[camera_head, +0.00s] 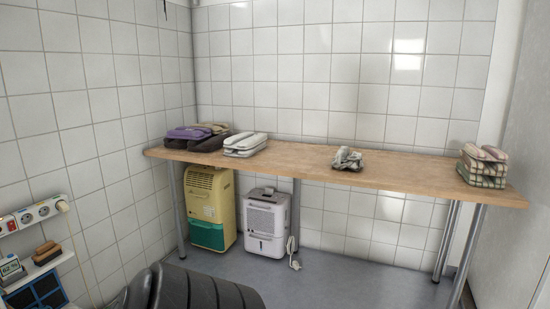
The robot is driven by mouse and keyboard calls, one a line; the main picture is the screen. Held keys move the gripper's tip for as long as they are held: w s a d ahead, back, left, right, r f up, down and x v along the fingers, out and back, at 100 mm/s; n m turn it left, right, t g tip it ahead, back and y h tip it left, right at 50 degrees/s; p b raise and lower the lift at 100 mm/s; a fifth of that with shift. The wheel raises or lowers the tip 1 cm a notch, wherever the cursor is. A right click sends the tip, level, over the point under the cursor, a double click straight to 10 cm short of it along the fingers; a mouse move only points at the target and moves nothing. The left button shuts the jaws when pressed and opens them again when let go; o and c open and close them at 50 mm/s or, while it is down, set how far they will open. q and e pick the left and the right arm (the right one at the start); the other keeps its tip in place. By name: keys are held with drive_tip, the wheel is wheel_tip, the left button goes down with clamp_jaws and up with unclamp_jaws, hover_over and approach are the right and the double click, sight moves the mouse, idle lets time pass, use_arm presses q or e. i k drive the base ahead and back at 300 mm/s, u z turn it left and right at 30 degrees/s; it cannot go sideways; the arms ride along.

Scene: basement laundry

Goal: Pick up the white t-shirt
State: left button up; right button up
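A folded white cloth, which looks like the white t-shirt (246,144), lies on the wooden tabletop left of its middle. It has grey edges or folds. A crumpled pale grey-green cloth (347,158) lies right of the tabletop's middle. Neither of my grippers is in view.
The long wooden table (290,162) stands on metal legs against a tiled wall. Dark folded clothes with a purple piece (189,133) lie at its left end, and checked folded cloths (483,167) at its right. A yellow-green appliance (208,207) and a white dehumidifier (266,222) stand below.

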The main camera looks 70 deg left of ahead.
sight(354, 160)
drive_tip(key=u, duration=1.85)
drive_tip(key=k, duration=0.1)
